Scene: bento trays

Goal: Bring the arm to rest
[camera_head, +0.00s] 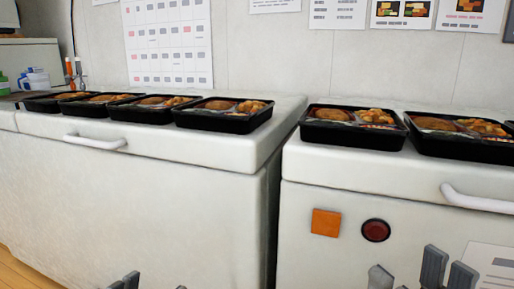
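My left gripper (128,282) shows only as dark tips at the bottom edge, in front of the left white chest; most of it is cut off. My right gripper (447,271) rises from the bottom edge in front of the right white chest. Its dark fingers stand a little apart with nothing seen between them. Both grippers are below the bento trays and apart from them. The rest of both arms is out of view.
Several black bento trays with food stand in a row on the left chest (215,212). A handle (480,202) juts out near my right gripper. A narrow gap separates the chests.

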